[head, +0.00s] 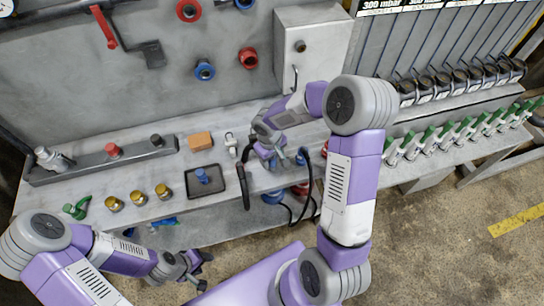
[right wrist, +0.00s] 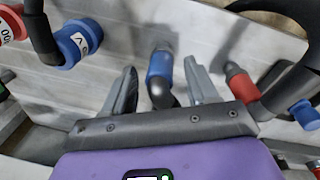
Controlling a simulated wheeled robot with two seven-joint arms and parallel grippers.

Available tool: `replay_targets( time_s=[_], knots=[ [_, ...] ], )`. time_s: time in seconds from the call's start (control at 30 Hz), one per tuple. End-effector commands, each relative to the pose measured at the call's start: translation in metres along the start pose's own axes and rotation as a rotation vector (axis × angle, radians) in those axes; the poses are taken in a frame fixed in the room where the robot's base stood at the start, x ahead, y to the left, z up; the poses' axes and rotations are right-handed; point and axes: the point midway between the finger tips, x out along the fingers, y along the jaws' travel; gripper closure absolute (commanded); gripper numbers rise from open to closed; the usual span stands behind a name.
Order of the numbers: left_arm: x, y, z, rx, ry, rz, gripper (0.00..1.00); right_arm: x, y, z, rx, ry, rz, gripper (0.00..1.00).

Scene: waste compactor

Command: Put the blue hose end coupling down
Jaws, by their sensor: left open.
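My right gripper (head: 283,160) is over the front part of the bench, at the dark hose. In the right wrist view its two fingers (right wrist: 160,88) are spread apart. A blue coupling (right wrist: 160,68) on a dark bent hose end lies between them, with a visible gap on both sides. It appears to rest on or stand against the grey bench surface; the exact contact is hard to tell. In the head view the gripper partly hides it. My left gripper (head: 190,268) is open and empty in front of the bench, low at the left.
A second blue coupling (right wrist: 78,42) and a red coupling (right wrist: 240,85) flank the fingers. A black tray (head: 206,188) with a blue piece, an orange block (head: 200,141) and several brass fittings (head: 138,198) are on the bench. A grey box (head: 310,50) stands behind.

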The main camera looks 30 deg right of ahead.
Motion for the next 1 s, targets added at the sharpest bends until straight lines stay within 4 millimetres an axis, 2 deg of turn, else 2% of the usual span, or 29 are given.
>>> replay_targets(
  time_s=[0.23,0.37,0.8,1.0],
  knots=[
    [0.0,0.0,0.0,0.0,0.0,0.0,0.48,-0.002,0.0,0.0,0.0,0.001,0.001,0.42],
    [-0.003,0.001,0.0,0.0,0.0,0.0,0.48,-0.013,0.001,-0.001,0.0,0.003,0.002,0.42],
    [-0.015,0.006,0.001,0.0,0.0,0.0,0.48,-0.101,0.0,-0.001,-0.001,0.005,0.002,0.42],
    [-0.017,0.006,0.001,0.0,0.0,0.0,0.48,-0.119,0.0,0.0,-0.001,0.002,0.001,0.42]
  ],
)
